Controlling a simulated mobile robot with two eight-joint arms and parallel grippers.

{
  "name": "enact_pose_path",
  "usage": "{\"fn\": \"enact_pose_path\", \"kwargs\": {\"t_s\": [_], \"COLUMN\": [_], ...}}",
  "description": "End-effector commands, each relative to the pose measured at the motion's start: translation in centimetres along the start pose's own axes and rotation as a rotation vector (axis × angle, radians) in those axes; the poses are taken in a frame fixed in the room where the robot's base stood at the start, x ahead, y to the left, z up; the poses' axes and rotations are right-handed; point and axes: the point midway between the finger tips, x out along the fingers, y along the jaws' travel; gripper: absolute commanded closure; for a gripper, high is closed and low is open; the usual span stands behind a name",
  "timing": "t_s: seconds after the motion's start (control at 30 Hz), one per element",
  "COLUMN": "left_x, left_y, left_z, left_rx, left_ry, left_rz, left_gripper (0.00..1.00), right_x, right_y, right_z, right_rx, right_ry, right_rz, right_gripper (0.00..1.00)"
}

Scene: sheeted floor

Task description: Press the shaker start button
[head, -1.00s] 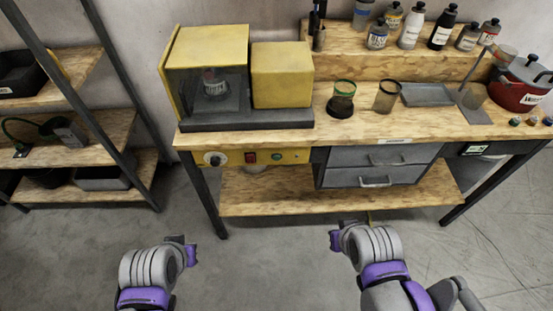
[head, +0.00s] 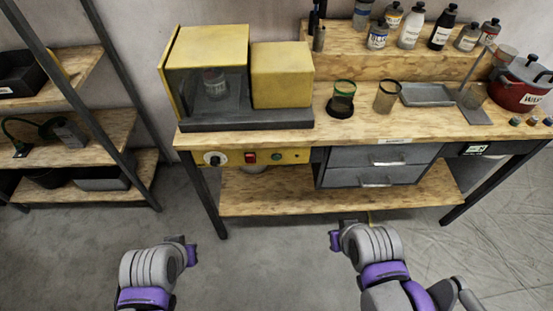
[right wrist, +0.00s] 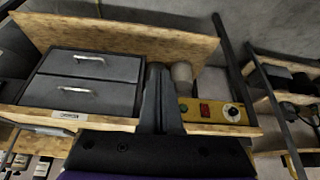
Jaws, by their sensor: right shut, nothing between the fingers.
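The shaker (head: 282,75) is a yellow machine with a dark base and a clear-fronted chamber, holding a jar (head: 214,82), at the left of the bench. Below it, a yellow control panel (head: 290,157) carries a white dial (head: 213,158), a red switch (head: 250,157) and a small green button (head: 276,156). The panel also shows in the right wrist view (right wrist: 218,121), right of the fingers. My right gripper (head: 336,238) is shut and empty, low in front of the bench and apart from the panel. My left gripper (head: 190,252) is low at the left; its fingers are unclear.
The wooden bench (head: 385,126) has grey drawers (head: 375,166) right of the panel and a lower shelf (head: 400,200). Beakers, bottles and a red pot (head: 520,92) stand on top. A shelf rack (head: 100,125) stands at left. The floor before the bench is clear.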

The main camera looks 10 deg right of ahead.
Motion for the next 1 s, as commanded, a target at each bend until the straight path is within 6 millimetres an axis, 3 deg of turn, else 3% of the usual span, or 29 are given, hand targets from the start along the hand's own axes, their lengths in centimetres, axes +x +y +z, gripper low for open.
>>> {"fn": "enact_pose_path", "kwargs": {"t_s": [0.57, 0.77, 1.0], "left_x": [0.3, 2.3, 5.3], "left_y": [0.0, 0.0, 0.0], "left_z": [0.3, 2.1, 4.4], "left_rx": [0.0, 0.0, 0.0], "left_ry": [-0.003, -0.015, -0.03], "left_rz": [0.0, 0.0, 0.0], "left_gripper": [1.0, 1.0, 1.0], "right_x": [0.6, 4.1, 9.9], "right_y": [-0.4, -3.4, -7.9], "right_z": [-0.1, -1.8, -6.0], "right_rx": [0.028, 0.234, 0.655], "right_ry": [0.004, 0.029, 0.052], "right_rz": [-0.021, -0.164, -0.438], "right_gripper": [1.0, 1.0, 1.0]}}
